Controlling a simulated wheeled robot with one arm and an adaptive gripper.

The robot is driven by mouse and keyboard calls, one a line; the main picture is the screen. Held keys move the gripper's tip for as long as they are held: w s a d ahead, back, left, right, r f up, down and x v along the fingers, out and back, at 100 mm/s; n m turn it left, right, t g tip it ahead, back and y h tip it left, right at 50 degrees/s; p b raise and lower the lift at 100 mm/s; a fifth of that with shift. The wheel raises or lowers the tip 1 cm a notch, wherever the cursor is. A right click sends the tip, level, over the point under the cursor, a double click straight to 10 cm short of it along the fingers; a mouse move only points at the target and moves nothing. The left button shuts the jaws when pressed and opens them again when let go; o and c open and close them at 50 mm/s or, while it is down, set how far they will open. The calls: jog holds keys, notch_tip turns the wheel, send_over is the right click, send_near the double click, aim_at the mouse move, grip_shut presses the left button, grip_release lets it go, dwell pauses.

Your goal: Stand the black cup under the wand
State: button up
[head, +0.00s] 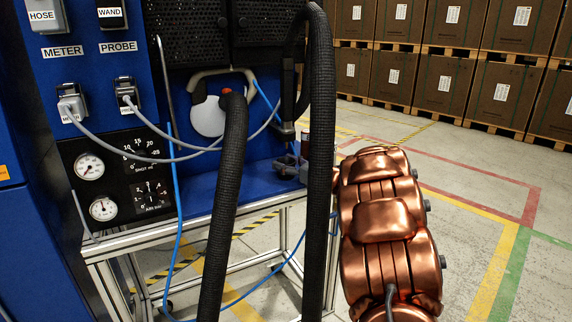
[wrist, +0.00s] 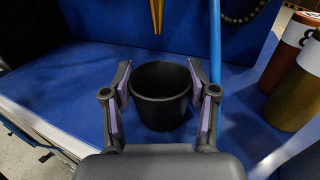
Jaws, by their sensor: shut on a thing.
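The black cup (wrist: 160,97) is in the wrist view, upright, with its open rim facing up. My gripper (wrist: 162,85) has one finger on each side of the cup and is shut on it. The cup is over the blue bench surface (wrist: 90,75); I cannot tell whether its base touches.
A blue hose (wrist: 215,45) runs down just right of the cup. Two canisters (wrist: 290,48) (wrist: 297,90) stand further right. In the head view, thick black hoses (head: 320,150) (head: 228,200) cross before the blue bench (head: 205,197). Boxes (head: 420,85) stand on pallets behind.

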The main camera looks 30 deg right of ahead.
jog(key=shift+f, duration=0.15)
jog(key=o, duration=0.9)
jog(key=shift+o, duration=0.2)
jog(key=shift+r, duration=0.2)
jog(key=v, duration=1.2)
jog(key=shift+p, duration=0.3)
